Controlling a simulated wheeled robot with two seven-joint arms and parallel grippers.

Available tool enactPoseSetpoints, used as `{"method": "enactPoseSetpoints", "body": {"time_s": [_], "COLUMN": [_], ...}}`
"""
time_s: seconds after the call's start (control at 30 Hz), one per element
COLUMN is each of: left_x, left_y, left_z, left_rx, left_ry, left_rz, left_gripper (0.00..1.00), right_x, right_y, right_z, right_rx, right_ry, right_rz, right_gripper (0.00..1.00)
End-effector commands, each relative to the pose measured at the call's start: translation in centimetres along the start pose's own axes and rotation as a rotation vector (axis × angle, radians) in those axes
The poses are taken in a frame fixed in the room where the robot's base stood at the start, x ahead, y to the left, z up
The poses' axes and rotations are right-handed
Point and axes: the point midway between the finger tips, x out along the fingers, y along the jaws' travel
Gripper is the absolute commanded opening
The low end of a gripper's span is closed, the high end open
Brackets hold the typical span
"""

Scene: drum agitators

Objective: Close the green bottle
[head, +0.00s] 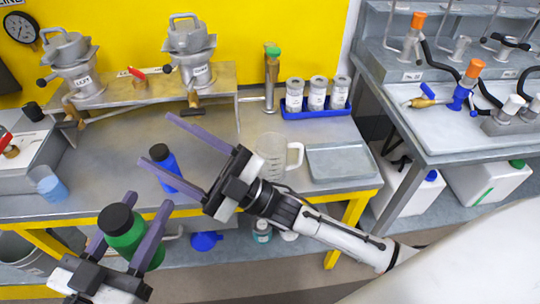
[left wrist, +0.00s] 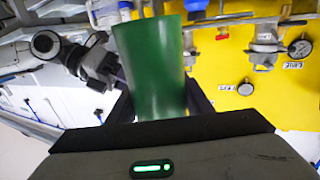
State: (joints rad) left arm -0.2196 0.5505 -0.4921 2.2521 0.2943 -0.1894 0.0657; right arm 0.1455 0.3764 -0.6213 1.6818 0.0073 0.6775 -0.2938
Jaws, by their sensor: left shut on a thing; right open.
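The green bottle (head: 136,240) is held in the air in front of the table, tilted, with its black cap (head: 116,218) at its top end. I cannot tell how tightly the cap sits. My left gripper (head: 149,201) is shut on the bottle's body. The green body (left wrist: 152,70) also fills the middle of the left wrist view, where the cap cannot be made out. My right gripper (head: 155,138) is open and empty, its fingers spread over the table, up and to the right of the green bottle.
A blue bottle (head: 167,172) with a black cap stands behind the right gripper's lower finger. A clear jug (head: 270,152), a grey tray (head: 340,163) and a blue rack (head: 315,112) of jars stand right of it. Agitators (head: 192,55) stand at the back. The yellow table edge (head: 290,203) runs along the front.

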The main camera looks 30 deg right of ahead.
Motion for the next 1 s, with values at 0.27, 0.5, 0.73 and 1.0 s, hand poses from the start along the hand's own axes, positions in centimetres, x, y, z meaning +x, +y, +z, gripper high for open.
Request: {"method": "enactPoseSetpoints", "body": {"time_s": [0.27, 0.5, 0.73, 1.0], "left_x": [0.0, 0.0, 0.0, 0.0], "left_y": [0.0, 0.0, 0.0, 0.0], "left_z": [-0.1, -0.1, -0.1, -0.1], "left_rx": [0.000, 0.000, 0.000, 0.000], "left_ry": [0.002, 0.003, 0.003, 0.002], "left_rz": [0.000, 0.000, 0.000, 0.000], "left_gripper": [0.00, 0.00, 0.00, 0.00], "right_x": [-14.7, -29.1, -38.3, -40.4], "right_y": [-4.4, -11.5, -15.3, -16.1], "right_z": [9.0, 11.3, 9.4, 8.7], "right_rx": [0.307, 0.586, 0.726, 0.754], "right_ry": [-0.611, -1.172, -1.498, -1.573], "right_rz": [0.076, 0.139, 0.195, 0.208], "right_gripper": [0.58, 0.58, 0.58, 0.58]}}
